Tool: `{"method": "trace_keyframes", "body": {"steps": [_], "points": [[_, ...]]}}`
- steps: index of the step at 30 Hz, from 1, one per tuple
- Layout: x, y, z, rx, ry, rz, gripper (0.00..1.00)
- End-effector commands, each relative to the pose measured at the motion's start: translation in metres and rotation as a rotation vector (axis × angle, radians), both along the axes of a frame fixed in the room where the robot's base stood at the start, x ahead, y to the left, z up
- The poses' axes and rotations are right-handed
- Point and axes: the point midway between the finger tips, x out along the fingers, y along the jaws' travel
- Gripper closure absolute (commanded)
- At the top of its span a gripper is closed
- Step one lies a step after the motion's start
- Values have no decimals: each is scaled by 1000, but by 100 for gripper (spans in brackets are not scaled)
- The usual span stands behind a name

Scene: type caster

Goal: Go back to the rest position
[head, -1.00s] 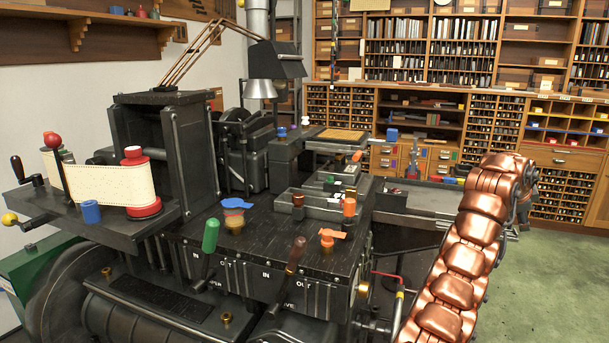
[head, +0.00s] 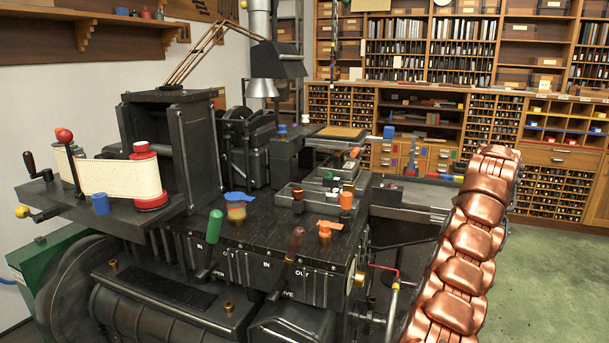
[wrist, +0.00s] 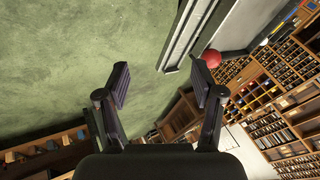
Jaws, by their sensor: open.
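My gripper (wrist: 160,88) shows in the wrist view with its two dark fingers spread wide apart. It is open, and nothing is between the fingers. Behind it is green floor, with wooden shelving at the right and lower left. In the head view my copper-coloured arm rises at the right, in front of the green floor, and the gripper itself is hidden there. The type caster (head: 250,245) is a large black machine left of my arm, with a green-handled lever (head: 214,227) and a brown-handled lever (head: 296,240) on its front.
A paper ribbon spool (head: 120,178) stands on the machine's left shelf. A red pipe with a yellow part (head: 395,278) sticks out between machine and arm. Wooden type cabinets (head: 440,100) line the back wall. The green floor (head: 545,270) at the right is clear. A red ball (wrist: 211,58) shows beside the right finger.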

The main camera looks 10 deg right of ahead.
Motion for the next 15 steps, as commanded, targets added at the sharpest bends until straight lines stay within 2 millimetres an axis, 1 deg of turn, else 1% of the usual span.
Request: {"method": "trace_keyframes", "body": {"steps": [3, 5, 7, 10, 14, 15], "points": [[16, 35, -2, 49, 25, 118, 33], [24, 54, 0, 71, 36, 184, 33], [30, 78, -2, 94, 54, 260, 33], [38, 114, 1, 117, 76, 369, 33], [40, 162, 4, 142, 108, 513, 33], [40, 177, 6, 148, 118, 556, 33]]}}
